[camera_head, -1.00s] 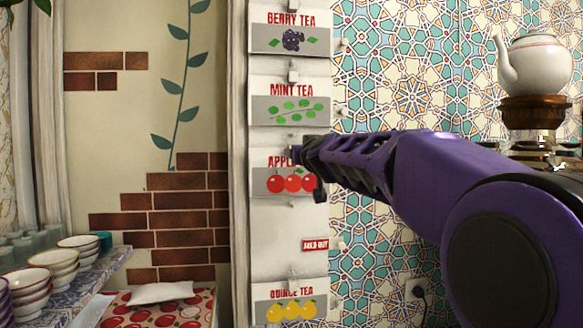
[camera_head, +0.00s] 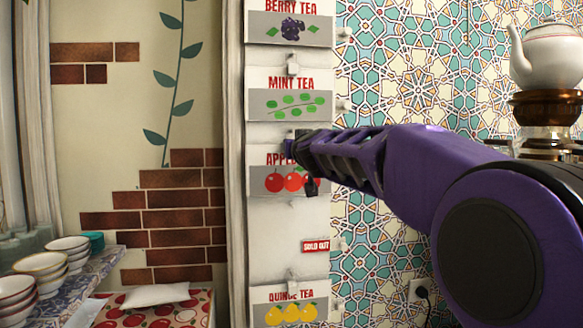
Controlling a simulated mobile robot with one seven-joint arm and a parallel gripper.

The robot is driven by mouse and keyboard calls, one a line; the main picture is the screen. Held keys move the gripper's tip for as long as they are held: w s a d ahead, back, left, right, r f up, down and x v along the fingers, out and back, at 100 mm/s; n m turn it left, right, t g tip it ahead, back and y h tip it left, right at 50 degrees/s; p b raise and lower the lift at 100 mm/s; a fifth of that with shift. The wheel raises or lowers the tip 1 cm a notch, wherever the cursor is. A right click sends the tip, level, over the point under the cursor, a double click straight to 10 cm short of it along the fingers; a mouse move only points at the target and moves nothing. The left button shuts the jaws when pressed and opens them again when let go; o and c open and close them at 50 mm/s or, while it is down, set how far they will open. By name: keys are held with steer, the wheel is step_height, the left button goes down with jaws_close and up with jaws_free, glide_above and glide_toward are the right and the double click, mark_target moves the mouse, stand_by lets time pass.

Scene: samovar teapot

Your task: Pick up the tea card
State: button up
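Several tea cards hang in a column on a white board: the berry tea card (camera_head: 262,28), the mint tea card (camera_head: 262,84), the apple tea card (camera_head: 262,165) and the quince tea card (camera_head: 262,297). The task does not name which card. My gripper (camera_head: 303,160), at the end of my purple arm, is in front of the apple tea card and hides the right part of its title and picture. I cannot tell whether it touches the card or how far its fingers are apart.
A small red sold-out sign (camera_head: 315,246) hangs above the quince card. Metal clips hold the cards, such as the clip (camera_head: 292,66) over the mint card. A shelf (camera_head: 100,264) with stacked bowls (camera_head: 40,268) is at left. A white teapot (camera_head: 548,62) stands at the upper right.

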jaws_close()
stand_by(1.1)
